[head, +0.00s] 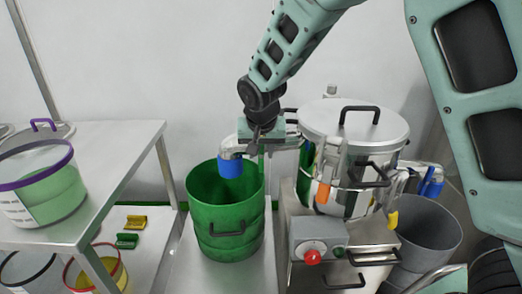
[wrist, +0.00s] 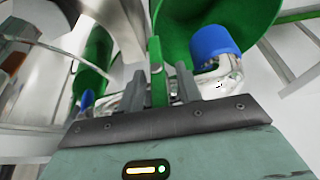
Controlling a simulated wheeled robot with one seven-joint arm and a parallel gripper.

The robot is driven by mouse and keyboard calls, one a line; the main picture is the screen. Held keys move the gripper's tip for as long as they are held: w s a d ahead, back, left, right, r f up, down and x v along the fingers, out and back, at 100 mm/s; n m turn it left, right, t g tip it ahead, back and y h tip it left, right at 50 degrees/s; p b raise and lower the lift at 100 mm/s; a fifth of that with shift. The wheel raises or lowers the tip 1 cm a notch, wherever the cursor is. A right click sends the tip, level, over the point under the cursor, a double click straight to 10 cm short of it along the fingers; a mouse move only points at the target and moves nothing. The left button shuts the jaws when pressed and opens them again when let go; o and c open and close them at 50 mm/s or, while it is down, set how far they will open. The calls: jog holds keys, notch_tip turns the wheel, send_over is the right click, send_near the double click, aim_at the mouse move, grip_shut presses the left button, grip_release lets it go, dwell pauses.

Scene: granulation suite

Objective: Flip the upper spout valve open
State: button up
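The upper spout is a pale metal pipe with a blue end (head: 231,165), above the green bucket in the head view. Its blue end (wrist: 214,42) also shows at the upper right of the wrist view. A green valve lever (wrist: 157,68) stands upright beside the spout in the wrist view. My gripper (wrist: 163,84) has one grey finger on each side of this lever, with the fingers apart and a gap visible. In the head view my gripper (head: 262,135) is just right of the spout, and its fingers are mostly hidden. Whether a finger touches the lever is unclear.
The green bucket (head: 225,215) stands under the spout. A lidded steel vessel (head: 350,130) is close on the right, above a grey control box with a red knob (head: 312,257). A grey bin (head: 425,235) stands far right. A steel table (head: 110,150) is left.

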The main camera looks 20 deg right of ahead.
grip_shut()
jog(key=shift+a+r+p, duration=0.1)
jog(key=shift+r+p, duration=0.05)
jog(key=shift+p, duration=0.25)
jog(key=h+p, duration=0.2)
jog(key=p, duration=0.1)
jog(key=shift+a+r+n+g+h, duration=0.1)
jog(key=shift+a+n+g+h, duration=0.05)
jog(key=shift+n+g+h, duration=0.2)
jog(key=h+p, duration=0.1)
jog(key=g+h+p, duration=0.1)
jog(key=h, duration=0.1)
jog(key=n+h+p, duration=0.1)
jog(key=h, duration=0.1)
jog(key=shift+w+a+f+p, duration=0.2)
jog(key=shift+f+p, duration=0.1)
jog(key=shift+p, duration=0.1)
jog(key=shift+a+f+n+g+h+b, duration=0.15)
jog(key=shift+n+h+b, duration=0.3)
jog(key=shift+h, duration=1)
jog(key=shift+d+f+n+g+h+b, duration=0.15)
jog(key=shift+n+h+b, duration=0.3)
jog(key=shift+h, duration=1)
jog(key=shift+a+f+n+g+h+b, duration=0.15)
jog(key=shift+n+h+b, duration=0.25)
jog(key=shift+h, duration=1.05)
